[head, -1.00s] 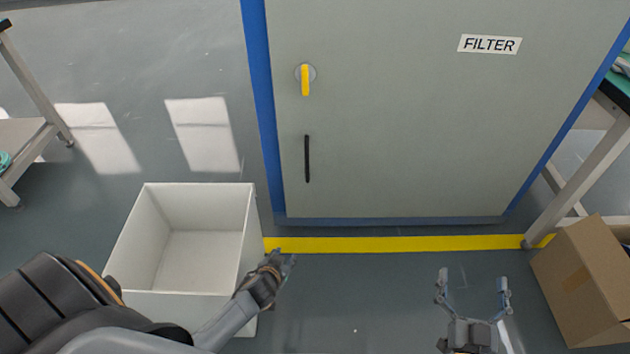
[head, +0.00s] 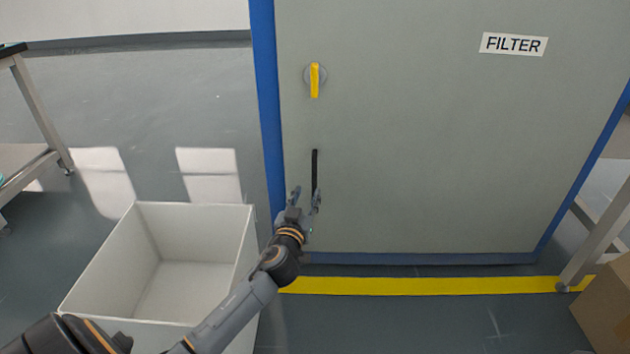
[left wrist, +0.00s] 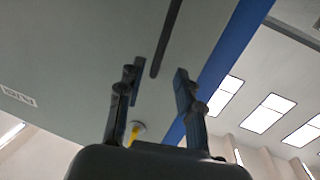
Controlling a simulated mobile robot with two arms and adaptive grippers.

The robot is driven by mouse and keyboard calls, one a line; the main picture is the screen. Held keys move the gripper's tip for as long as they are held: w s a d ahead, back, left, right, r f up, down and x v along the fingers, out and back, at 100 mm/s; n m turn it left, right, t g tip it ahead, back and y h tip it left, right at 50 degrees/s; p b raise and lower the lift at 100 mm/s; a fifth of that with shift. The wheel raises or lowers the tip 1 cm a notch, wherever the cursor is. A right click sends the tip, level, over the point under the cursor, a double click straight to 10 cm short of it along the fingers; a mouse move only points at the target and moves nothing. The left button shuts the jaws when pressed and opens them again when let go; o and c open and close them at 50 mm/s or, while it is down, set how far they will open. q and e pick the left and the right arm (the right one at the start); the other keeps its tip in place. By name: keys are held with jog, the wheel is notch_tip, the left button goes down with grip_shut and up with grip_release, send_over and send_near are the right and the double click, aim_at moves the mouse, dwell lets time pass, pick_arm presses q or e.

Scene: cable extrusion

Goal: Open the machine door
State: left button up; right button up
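The grey machine door (head: 430,150) with a FILTER label fills the upper right of the head view and looks shut. A black vertical bar handle (head: 314,170) and a yellow knob (head: 315,80), upright above it, are on its left side. My left gripper (head: 306,195) is by the handle's lower end, fingers apart. In the left wrist view the open fingers (left wrist: 158,85) point toward the door, with the black handle (left wrist: 166,40) ahead between them and the yellow knob (left wrist: 134,134) behind. Nothing is held. My right gripper is out of view.
An open, empty white bin (head: 148,320) stands on the floor at the left, beside my left arm. A cardboard box (head: 606,305) and a table leg (head: 600,240) are at the right. A yellow floor line (head: 420,286) runs before the door.

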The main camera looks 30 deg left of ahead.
aim_at(314, 178)
pick_arm(q)
jog(key=b+x, duration=0.2)
jog(key=x, duration=0.7)
jog(key=shift+w+a+f, duration=0.1)
jog(key=shift+w, duration=0.05)
grip_shut()
